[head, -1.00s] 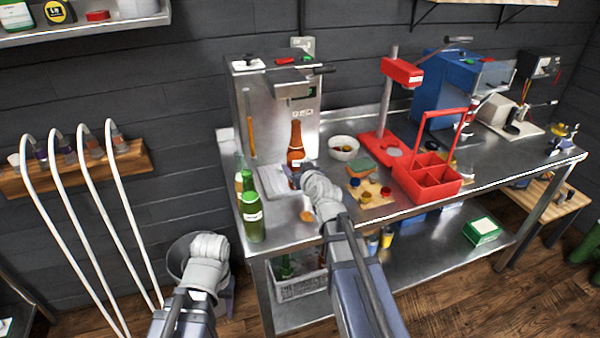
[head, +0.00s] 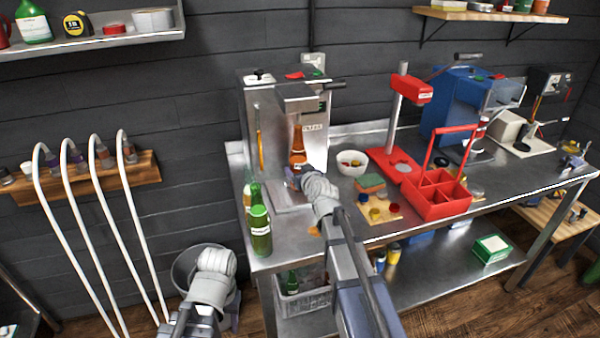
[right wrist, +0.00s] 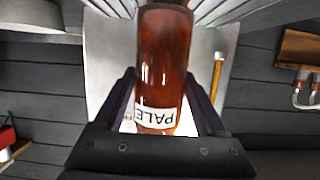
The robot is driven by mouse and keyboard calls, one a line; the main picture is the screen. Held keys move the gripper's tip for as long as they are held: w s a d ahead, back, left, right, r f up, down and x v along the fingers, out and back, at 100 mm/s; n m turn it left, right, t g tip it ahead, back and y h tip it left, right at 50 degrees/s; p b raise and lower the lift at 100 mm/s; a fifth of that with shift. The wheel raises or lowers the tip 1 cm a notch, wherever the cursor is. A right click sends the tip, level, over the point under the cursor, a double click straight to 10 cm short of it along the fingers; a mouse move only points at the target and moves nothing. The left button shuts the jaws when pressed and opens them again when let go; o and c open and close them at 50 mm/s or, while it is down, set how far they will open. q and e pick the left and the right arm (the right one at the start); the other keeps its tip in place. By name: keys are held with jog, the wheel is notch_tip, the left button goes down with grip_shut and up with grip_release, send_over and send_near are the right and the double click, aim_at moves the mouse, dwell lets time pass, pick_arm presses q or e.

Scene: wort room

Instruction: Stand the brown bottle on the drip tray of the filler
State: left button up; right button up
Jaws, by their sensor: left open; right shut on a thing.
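The brown bottle (head: 298,148) is upright in the head view, just below the filler's overhanging head. My right gripper (head: 294,175) is shut on it. The right wrist view shows the bottle (right wrist: 162,65) between both fingers (right wrist: 165,105), with a white label reading PALE. The steel filler (head: 258,125) stands at the back left of the bench. Its drip tray (head: 290,197) is the flat grey plate at its foot. My gripper hides the bottle's base, so I cannot tell whether it touches the tray. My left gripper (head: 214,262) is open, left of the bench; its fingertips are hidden.
Green bottles (head: 260,232) stand left of the drip tray at the bench's front corner. A grey bucket (head: 190,272) is on the floor.

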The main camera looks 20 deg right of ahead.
jog(key=shift+s+r, duration=0.15)
jog(key=shift+s, duration=0.05)
dwell(0.6)
jog(key=shift+f+b, duration=0.3)
jog(key=shift+f, duration=0.2)
dwell(1.3)
jog(key=o, duration=0.9)
